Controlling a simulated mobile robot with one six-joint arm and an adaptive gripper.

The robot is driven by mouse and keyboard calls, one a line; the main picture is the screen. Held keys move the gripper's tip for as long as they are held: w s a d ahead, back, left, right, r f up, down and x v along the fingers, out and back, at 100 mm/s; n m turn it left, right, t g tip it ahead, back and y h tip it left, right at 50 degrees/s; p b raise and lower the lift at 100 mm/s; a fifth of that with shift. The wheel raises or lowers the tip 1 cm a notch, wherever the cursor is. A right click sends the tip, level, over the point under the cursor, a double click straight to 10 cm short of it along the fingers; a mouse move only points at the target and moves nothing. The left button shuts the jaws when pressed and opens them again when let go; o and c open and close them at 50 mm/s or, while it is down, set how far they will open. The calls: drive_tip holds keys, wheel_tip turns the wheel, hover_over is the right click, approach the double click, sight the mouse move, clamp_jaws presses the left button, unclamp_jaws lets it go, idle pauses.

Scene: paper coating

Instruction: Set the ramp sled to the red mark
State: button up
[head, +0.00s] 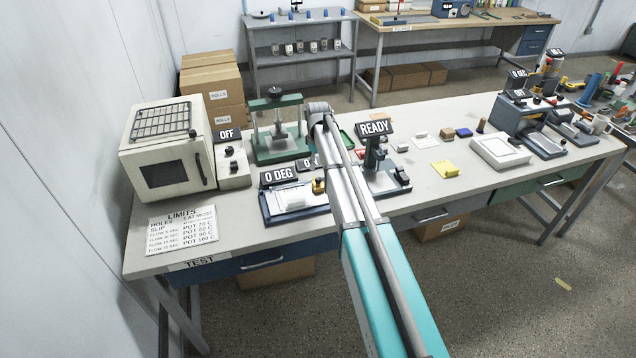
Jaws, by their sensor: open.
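The ramp device (266,210) is a low dark-framed unit near the front edge of the table, under a "0 DEG" sign (279,176). It looks flat. A small white block (296,202), perhaps the sled, lies on it. A yellow-brass piece (318,186) shows at its right end, beside my arm. I cannot make out a red mark on the ramp at this size. My arm crosses the picture from the lower right and covers the area right of the ramp. My gripper is hidden behind the arm.
A white oven (168,152) stands on the left, with an "OFF" box (233,165) beside it. A green press (277,130) stands behind the ramp. A dark stand (376,165) under a "READY" sign is close on the right. A limits card (182,235) lies front left.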

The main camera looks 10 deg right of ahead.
sight(318, 178)
drive_tip(key=shift+f+b, duration=3.25)
drive_tip(key=shift+f, duration=0.3)
drive_tip(key=shift+c, duration=0.2)
clamp_jaws()
